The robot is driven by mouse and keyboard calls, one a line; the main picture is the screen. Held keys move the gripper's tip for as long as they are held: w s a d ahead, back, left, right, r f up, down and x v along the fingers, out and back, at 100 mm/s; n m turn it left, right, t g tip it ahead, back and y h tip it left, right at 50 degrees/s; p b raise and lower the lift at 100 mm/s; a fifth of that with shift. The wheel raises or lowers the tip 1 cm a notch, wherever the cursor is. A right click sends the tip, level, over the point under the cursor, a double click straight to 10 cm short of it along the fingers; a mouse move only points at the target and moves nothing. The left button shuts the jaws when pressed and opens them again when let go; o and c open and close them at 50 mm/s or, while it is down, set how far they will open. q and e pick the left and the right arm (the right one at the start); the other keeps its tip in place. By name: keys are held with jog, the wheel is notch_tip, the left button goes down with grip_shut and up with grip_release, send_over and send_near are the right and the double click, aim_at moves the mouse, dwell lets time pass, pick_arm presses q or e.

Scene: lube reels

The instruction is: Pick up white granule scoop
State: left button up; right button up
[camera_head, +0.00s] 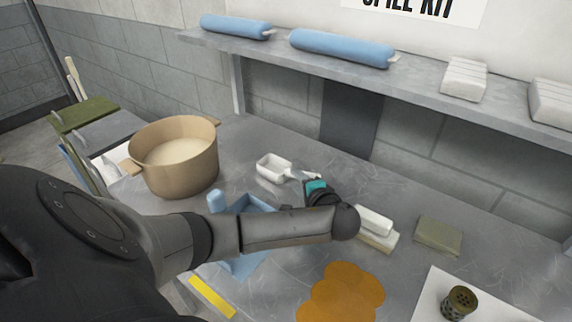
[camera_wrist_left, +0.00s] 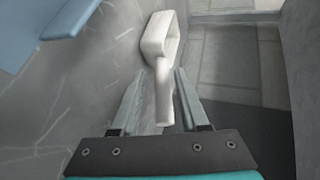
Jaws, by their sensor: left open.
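The white granule scoop (camera_head: 272,168) lies on the grey metal table, right of the tan pot. Its handle points toward my left gripper (camera_head: 304,176). In the left wrist view the scoop (camera_wrist_left: 160,42) is ahead, with its handle reaching back between the two fingers of the left gripper (camera_wrist_left: 156,95). The fingers are open, one on each side of the handle, with a gap showing on the left side. I cannot tell whether the right finger touches the handle. My left forearm hides part of the table in the head view. My right gripper is not in view.
The tan pot (camera_head: 178,165) holds pale granules. A blue tray (camera_head: 243,268) sits partly under my arm. A white block (camera_head: 374,220), a green pad (camera_head: 438,235) and an orange spill (camera_head: 342,296) lie to the right. A shelf (camera_head: 420,85) with blue rolls runs along the back.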

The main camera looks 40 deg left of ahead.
pick_arm(q)
jog(key=x, duration=0.2)
jog(key=b+x, duration=0.1)
jog(key=x, duration=0.1)
jog(key=shift+w+a, duration=0.15)
jog(key=shift+w, duration=0.3)
grip_shut()
